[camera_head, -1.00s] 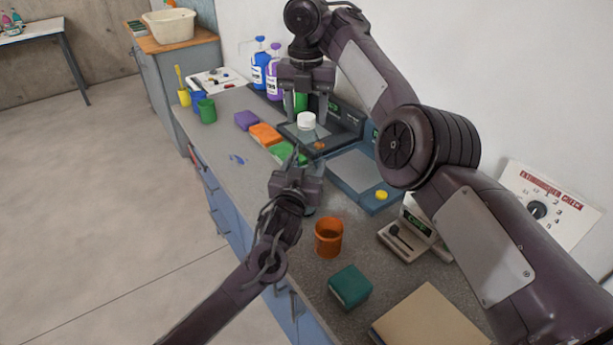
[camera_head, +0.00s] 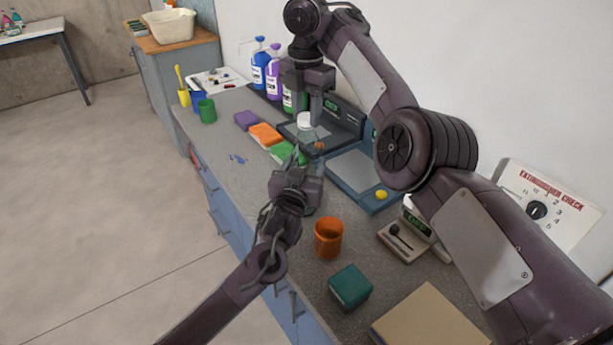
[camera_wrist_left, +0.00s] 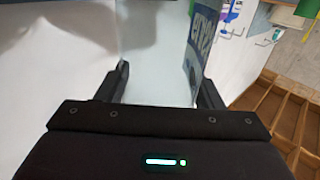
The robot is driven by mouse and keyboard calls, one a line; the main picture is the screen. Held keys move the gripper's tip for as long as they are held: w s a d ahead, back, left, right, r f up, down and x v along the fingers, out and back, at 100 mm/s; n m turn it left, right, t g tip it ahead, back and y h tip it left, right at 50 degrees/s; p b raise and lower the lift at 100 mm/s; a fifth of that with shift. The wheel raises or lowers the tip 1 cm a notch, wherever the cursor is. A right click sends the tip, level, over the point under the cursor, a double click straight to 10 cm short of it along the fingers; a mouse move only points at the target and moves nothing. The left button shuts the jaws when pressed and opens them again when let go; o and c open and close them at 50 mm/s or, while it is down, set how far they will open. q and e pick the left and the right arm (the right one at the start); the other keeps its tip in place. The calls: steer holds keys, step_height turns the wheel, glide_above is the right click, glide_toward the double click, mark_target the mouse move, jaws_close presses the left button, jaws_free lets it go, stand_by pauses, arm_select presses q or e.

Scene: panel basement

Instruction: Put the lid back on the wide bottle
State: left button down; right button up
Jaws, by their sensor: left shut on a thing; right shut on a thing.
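The white lid (camera_head: 305,120) is shut in my right gripper (camera_head: 309,112), which points down from above the counter. My left gripper (camera_head: 298,160) comes in from the front left, just below the lid. It is shut on the clear wide bottle (camera_wrist_left: 152,50), whose blue-lettered label (camera_wrist_left: 203,35) shows in the left wrist view between the fingers. In the head view the bottle is see-through and hard to make out under the lid. I cannot tell whether lid and bottle touch.
Pump bottles, blue (camera_head: 259,68) and purple (camera_head: 274,75), stand behind the right gripper. The front-left counter strip is mostly clear.

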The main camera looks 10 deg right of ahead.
steer(key=m, duration=0.7)
steer(key=o, duration=1.1)
steer(key=shift+c, duration=0.2)
steer(key=shift+r, duration=2.3)
steer(key=shift+c, duration=0.4)
step_height(320, 180, up, 2)
steer(key=n, duration=0.4)
steer(key=shift+n, duration=0.3)
steer(key=n, duration=0.2)
steer(key=r+n, duration=0.1)
steer(key=n, duration=0.1)
steer(key=shift+r, duration=0.2)
